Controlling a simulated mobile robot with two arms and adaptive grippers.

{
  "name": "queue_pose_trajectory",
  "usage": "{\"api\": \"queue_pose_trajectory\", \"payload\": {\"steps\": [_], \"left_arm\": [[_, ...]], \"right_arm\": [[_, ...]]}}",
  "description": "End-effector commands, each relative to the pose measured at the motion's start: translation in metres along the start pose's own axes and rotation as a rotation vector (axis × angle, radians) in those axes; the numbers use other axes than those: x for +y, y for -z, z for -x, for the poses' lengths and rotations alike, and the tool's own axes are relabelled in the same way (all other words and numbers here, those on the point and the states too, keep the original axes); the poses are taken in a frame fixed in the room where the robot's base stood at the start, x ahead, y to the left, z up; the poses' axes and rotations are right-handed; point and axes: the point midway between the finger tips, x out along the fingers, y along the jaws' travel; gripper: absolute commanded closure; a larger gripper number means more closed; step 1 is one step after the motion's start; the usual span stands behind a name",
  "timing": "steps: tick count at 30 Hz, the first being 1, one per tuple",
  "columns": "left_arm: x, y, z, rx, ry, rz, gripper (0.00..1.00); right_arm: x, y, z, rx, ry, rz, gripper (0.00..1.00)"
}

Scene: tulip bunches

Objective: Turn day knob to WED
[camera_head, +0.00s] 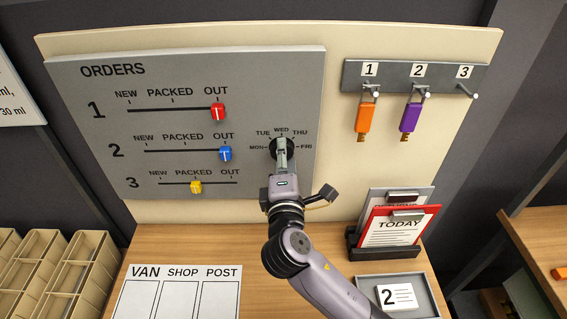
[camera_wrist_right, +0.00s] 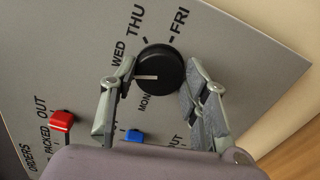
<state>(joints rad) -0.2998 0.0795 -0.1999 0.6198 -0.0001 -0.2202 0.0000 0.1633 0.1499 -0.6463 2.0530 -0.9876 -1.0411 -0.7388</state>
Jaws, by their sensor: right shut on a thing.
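The day knob (camera_wrist_right: 161,70) is a round black dial with a white pointer line, on the grey ORDERS board (camera_head: 80,90). It is partly hidden by my gripper in the head view (camera_head: 272,146). Labels MON to FRI arc over it. In the wrist view the pointer lies between the WED label (camera_wrist_right: 118,54) and the MON label (camera_wrist_right: 144,103), on the side where the left-hand finger hides TUE. My right gripper (camera_head: 281,148) is shut on the knob, one finger on each side of it. My left gripper is not in view.
The red (camera_head: 218,112), blue (camera_head: 225,153) and yellow (camera_head: 196,187) sliders sit left of the knob. Orange (camera_head: 366,118) and purple (camera_head: 410,118) tags hang from hooks at right. A TODAY card (camera_head: 395,232) stands in a holder below them, beside my right arm.

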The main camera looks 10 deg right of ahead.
Motion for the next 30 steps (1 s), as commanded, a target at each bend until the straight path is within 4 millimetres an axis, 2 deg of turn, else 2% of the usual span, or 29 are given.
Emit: {"api": "queue_pose_trajectory", "payload": {"steps": [3,12,30], "left_arm": [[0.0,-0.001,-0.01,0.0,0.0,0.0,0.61],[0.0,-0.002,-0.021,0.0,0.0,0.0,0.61],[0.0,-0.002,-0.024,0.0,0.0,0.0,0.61]], "right_arm": [[-0.005,0.001,0.001,0.0,0.004,-0.093,0.86],[-0.004,0.001,0.0,-0.001,0.005,-0.264,0.86],[-0.003,0.001,0.0,0.0,0.005,-0.334,0.86]]}}
